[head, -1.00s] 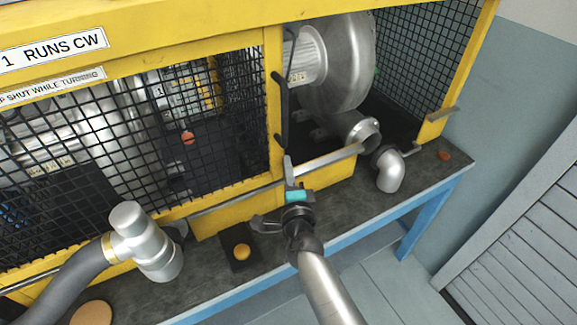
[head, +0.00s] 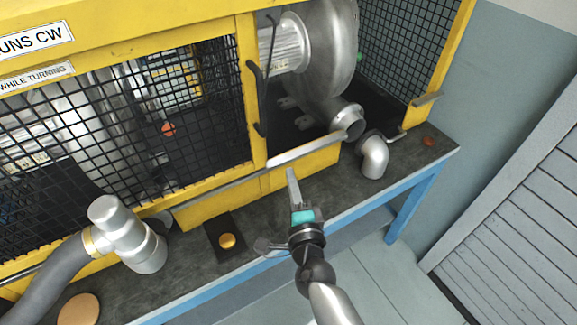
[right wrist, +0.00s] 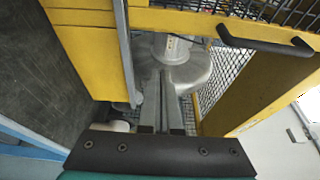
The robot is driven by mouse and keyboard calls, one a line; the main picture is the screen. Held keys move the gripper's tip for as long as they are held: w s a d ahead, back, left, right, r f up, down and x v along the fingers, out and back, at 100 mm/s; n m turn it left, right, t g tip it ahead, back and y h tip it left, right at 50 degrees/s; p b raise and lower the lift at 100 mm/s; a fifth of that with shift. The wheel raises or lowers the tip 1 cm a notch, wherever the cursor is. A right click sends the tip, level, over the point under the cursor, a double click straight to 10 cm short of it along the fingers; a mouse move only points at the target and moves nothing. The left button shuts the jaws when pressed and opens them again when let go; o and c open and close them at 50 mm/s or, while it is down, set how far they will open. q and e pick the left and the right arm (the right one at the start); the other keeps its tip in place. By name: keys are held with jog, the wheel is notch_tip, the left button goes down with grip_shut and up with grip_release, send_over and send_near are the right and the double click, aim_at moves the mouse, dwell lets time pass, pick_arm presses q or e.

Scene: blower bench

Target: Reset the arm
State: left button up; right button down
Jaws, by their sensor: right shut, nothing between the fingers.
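My right gripper (head: 292,180) is shut and empty. In the head view it stands over the front part of the bench, in front of the yellow lower rail of the cage and apart from the door handle. In the right wrist view its fingers (right wrist: 162,105) are together, pointing toward the grey blower housing (right wrist: 180,68). The blower (head: 325,50) sits inside the yellow cage (head: 222,200), behind the open section to the right of the mesh door (head: 130,130). My left gripper is not in view.
A black door handle (head: 255,98) sticks out near the opening. A yellow button (head: 227,241) on a dark plate, a hose with a metal fitting (head: 130,235) and a tan disc (head: 80,309) are at left.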

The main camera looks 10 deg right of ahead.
jog(key=s+a+f+n+g+y, duration=0.1)
jog(key=s+a+n+g+y, duration=0.15)
jog(key=s+n+g, duration=0.35)
jog(key=s+a+f+n+g+y, duration=0.1)
jog(key=s+f+n+y, duration=0.15)
jog(key=n, duration=0.55)
jog(key=s+d+n+g+h, duration=0.5)
jog(key=s+d+n+g, duration=0.15)
jog(key=s+d, duration=0.6)
jog(key=s+a+f+g+b, duration=0.1)
jog(key=s+f+g+b, duration=0.2)
jog(key=f, duration=2.3)
pick_arm(q)
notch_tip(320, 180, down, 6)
jog(key=b, duration=0.3)
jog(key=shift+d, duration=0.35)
pick_arm(e)
jog(key=s+d+f, duration=0.2)
jog(key=s+f, duration=1.4)
jog(key=shift+s+d+f, duration=0.25)
jog(key=shift+s+f, duration=0.1)
jog(key=shift+f, duration=0.05)
